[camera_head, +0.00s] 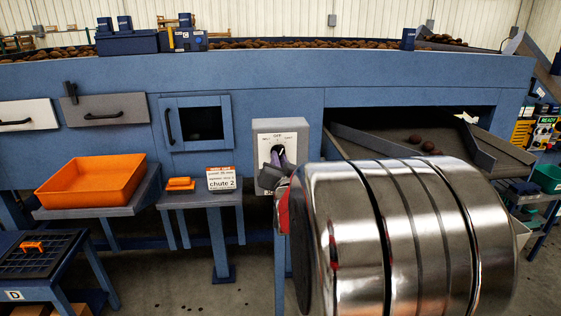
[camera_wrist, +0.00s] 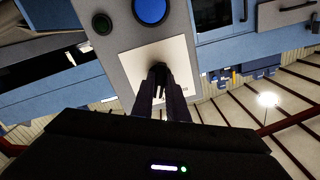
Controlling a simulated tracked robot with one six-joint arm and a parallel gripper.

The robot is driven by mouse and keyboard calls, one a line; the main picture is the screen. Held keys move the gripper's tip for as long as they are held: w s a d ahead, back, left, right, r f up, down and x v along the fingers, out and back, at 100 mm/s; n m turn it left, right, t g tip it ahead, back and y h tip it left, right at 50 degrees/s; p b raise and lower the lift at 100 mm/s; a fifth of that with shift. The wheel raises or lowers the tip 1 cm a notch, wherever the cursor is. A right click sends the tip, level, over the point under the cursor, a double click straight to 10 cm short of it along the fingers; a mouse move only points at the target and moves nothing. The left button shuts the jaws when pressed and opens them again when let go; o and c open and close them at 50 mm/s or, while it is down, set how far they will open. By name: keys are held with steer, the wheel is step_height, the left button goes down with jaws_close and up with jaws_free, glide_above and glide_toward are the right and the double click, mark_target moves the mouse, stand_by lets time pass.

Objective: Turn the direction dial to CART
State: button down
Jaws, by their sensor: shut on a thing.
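The direction dial (camera_head: 278,149) is a dark knob on a white label plate, on the grey control box (camera_head: 262,127) fixed to the blue machine's front. The word at the top of the plate looks like OFF; the side words are too small to read surely. My gripper (camera_head: 279,160) is at the dial, with its fingers shut on the knob. In the wrist view the gripper (camera_wrist: 159,80) reaches the knob at the middle of the white plate (camera_wrist: 150,68). The fingers hide most of the knob, so its pointer direction cannot be told.
In the wrist view a blue round button (camera_wrist: 151,10) and a smaller dark green one (camera_wrist: 102,24) sit on the same box. An orange tray (camera_head: 92,183) and a sign reading chute 2 (camera_head: 224,179) stand on shelves left of the box. A chute with potatoes (camera_head: 430,146) lies right.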

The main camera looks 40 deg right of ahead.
steer(key=shift+m, duration=1.6)
steer(key=c, duration=1.7)
jaws_free()
steer(key=shift+c, duration=0.2)
